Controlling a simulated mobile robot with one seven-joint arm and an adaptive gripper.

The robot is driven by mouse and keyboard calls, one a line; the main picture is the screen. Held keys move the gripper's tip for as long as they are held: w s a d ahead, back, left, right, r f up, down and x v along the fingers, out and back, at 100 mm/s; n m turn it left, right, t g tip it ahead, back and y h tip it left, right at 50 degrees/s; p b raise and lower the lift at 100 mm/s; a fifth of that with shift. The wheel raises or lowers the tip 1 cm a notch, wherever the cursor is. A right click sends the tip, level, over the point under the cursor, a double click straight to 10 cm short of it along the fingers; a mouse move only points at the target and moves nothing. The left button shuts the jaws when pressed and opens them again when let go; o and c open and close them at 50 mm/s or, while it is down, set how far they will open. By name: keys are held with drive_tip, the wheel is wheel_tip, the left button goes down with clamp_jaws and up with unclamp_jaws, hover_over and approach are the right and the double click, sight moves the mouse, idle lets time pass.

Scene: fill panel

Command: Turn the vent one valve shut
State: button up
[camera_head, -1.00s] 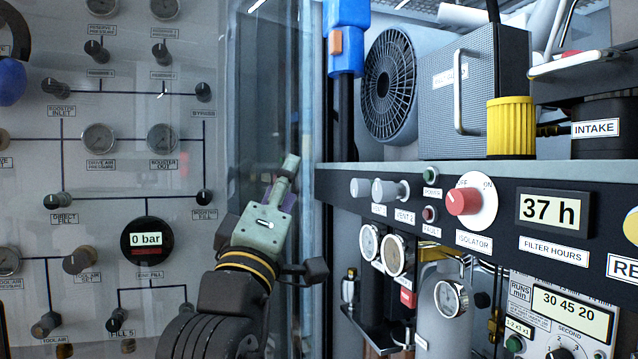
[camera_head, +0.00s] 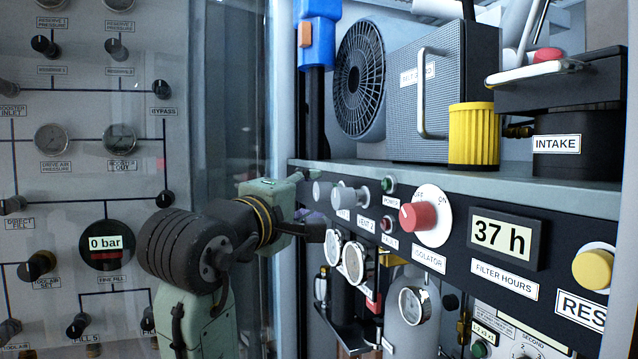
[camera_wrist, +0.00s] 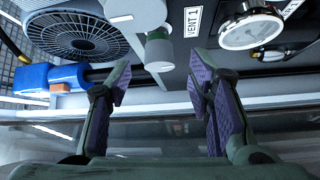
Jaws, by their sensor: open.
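The vent one valve (camera_head: 322,195) is a grey knob at the left end of the dark control panel, left of a similar grey knob (camera_head: 350,197) above the "VENT 2" label. In the wrist view the valve (camera_wrist: 158,52) shows at top centre, near the "VENT 1" label (camera_wrist: 192,20). My gripper (camera_wrist: 161,76) is open, with its purple-padded fingers spread and nothing between the pads. The knob lies ahead of the gap between the fingertips, apart from both. In the head view my gripper body stands just left of the valve; its fingertips are mostly hidden.
Gauges (camera_head: 354,261) hang below the knobs. The red isolator knob (camera_head: 418,216) is to the right. A shelf edge (camera_head: 450,176) runs above the panel, carrying a fan (camera_head: 360,82) and a yellow-capped part (camera_head: 473,135). A blue post fitting (camera_head: 318,45) is upper left.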

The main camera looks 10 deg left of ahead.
sight(317, 193)
drive_tip(key=p+x, duration=0.1)
drive_tip(key=x, duration=0.4)
clamp_jaws()
idle(0.6)
